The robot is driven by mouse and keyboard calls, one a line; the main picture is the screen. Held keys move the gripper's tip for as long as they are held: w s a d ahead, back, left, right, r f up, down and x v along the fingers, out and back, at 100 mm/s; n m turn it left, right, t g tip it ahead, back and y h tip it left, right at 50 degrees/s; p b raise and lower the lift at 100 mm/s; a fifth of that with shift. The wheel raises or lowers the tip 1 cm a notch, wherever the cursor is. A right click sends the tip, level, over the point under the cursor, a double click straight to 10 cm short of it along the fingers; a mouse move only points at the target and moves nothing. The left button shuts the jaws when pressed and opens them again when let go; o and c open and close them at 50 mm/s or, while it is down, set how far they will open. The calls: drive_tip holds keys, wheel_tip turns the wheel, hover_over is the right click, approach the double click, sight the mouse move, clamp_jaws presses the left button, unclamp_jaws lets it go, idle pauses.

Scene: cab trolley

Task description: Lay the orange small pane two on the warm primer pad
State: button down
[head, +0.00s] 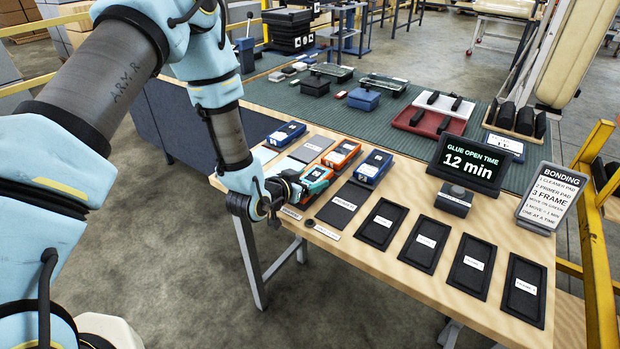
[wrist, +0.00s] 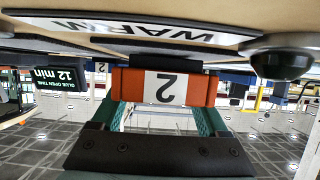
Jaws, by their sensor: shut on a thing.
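The orange small pane two (wrist: 140,87), an orange block face with a white "2" label, is between the teal fingers of my gripper (wrist: 160,112) in the wrist view, which is upside down. In the head view my gripper (head: 301,187) is shut on the pane (head: 318,174) near the table's front left. The warm primer pad (head: 347,198) is a dark flat pad, right of and below the pane in that picture. Its WARM label plate (wrist: 150,28) shows large in the wrist view. The pane appears raised; the gap to the pad is hard to judge.
A black knob (head: 309,223) stands beside the label plate. Another orange pane (head: 341,153) and a blue one (head: 374,166) lie just behind. Several black trays (head: 382,223) run to the right. A timer display (head: 468,163) and a bonding sign (head: 551,195) stand farther right.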

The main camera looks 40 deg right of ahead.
drive_tip(key=shift+f, duration=0.2)
unclamp_jaws()
drive_tip(key=shift+r, duration=0.15)
drive_tip(key=shift+r, duration=0.15)
drive_tip(key=b+v, duration=0.3)
drive_tip(key=v, duration=0.9)
drive_tip(key=shift+w, duration=0.1)
